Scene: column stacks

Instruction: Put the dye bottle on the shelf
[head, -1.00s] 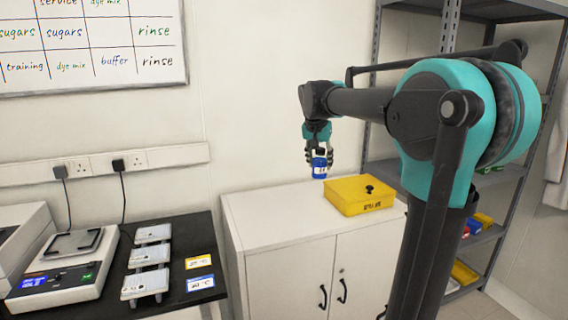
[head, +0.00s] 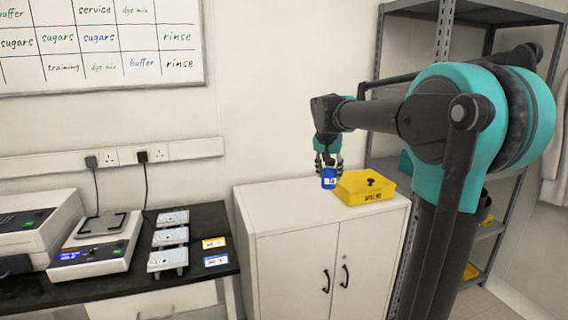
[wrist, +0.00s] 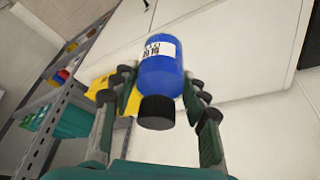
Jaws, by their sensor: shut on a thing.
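A blue bottle (wrist: 162,76) with a black cap and a white label sits between the fingers of my gripper (wrist: 158,100) in the wrist view. In the head view my gripper (head: 328,164) is shut on the blue bottle (head: 329,180), which hangs over the white cabinet, left of the yellow box. I cannot read the label, so whether this is the dye bottle is not clear. A grey metal shelf unit (head: 447,40) stands behind my arm at the right, partly hidden by it. The shelf also shows at the left of the wrist view (wrist: 45,105).
A dark bench (head: 130,283) at the left holds a balance (head: 98,243), several small plates and two label cards. The cabinet top left of the bottle is clear.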

